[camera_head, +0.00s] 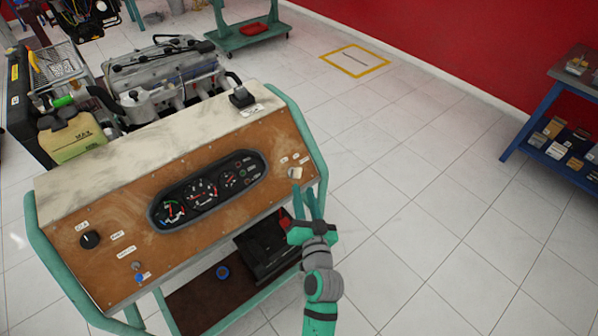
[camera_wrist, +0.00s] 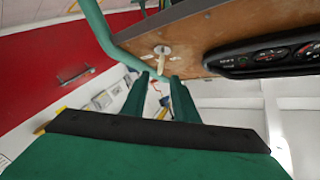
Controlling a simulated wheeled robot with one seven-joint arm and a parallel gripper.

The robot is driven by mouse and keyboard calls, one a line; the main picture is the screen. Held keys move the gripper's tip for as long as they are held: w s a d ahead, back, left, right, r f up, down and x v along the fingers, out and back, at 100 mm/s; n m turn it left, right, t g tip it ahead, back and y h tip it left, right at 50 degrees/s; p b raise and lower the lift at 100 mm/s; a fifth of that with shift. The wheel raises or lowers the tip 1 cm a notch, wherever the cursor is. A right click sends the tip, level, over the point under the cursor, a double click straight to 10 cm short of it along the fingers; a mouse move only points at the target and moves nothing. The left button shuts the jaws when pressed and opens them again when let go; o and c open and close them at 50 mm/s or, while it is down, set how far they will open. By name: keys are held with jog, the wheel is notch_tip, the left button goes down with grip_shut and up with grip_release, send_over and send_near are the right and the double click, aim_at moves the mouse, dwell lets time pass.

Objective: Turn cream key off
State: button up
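The cream key (camera_head: 295,172) sits at the right end of the brown instrument panel (camera_head: 115,214), beside small white labels. In the wrist view the cream key (camera_wrist: 162,63) sticks out from a round pale base on the panel. My gripper (camera_head: 308,192) is just below and in front of the key in the head view. In the wrist view its two green fingers (camera_wrist: 161,78) are apart, and the key shows just past their tips, roughly in line with the gap. I cannot tell whether either finger touches it. Nothing is held.
The panel carries a gauge cluster (camera_head: 209,190), a black knob (camera_head: 90,239) and a blue-tipped switch (camera_head: 140,278). A green frame (camera_head: 313,140) edges the panel close to my gripper. A black battery-like box (camera_head: 266,246) stands below.

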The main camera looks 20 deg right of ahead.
aim_at(300, 177)
jog(key=w, duration=0.3)
jog(key=w+d, duration=0.1)
jog(key=w, duration=0.5)
jog(key=shift+d, duration=0.2)
jog(key=shift+s, duration=0.1)
grip_shut()
